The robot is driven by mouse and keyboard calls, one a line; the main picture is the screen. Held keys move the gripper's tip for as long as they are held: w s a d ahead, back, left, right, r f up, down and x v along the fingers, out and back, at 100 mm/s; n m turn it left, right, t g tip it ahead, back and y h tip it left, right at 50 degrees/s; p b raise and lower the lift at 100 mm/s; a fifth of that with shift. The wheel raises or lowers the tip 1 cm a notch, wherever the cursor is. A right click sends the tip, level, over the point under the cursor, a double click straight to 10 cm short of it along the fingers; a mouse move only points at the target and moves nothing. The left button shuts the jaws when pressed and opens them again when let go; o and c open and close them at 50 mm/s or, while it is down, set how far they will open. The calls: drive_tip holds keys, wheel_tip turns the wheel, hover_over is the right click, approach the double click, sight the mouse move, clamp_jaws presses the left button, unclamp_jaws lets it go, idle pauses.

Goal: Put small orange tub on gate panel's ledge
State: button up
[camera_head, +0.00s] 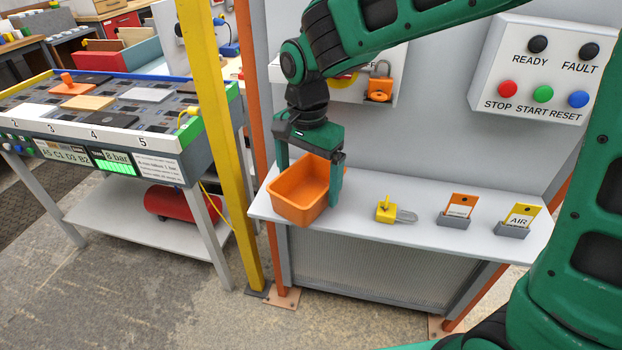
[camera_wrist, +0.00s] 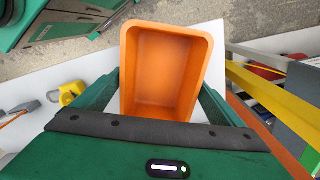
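The small orange tub (camera_head: 299,195) is upright and empty at the left end of the gate panel's grey-white ledge (camera_head: 365,222). Its base appears near the ledge's front edge; I cannot tell whether it rests on the ledge or hangs just above it. My gripper (camera_head: 311,175) points down with one finger on each side of the tub. The wrist view shows the tub (camera_wrist: 162,75) between both fingertips, which appear to press on its opposite walls.
A button box (camera_head: 540,75) and an orange padlock (camera_head: 379,88) are on the panel above. A yellow post (camera_head: 222,140) stands left of the ledge.

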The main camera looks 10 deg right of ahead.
sight(308, 199)
drive_tip(key=shift+r, duration=0.1)
wheel_tip(308, 199, up, 12)
idle(0.8)
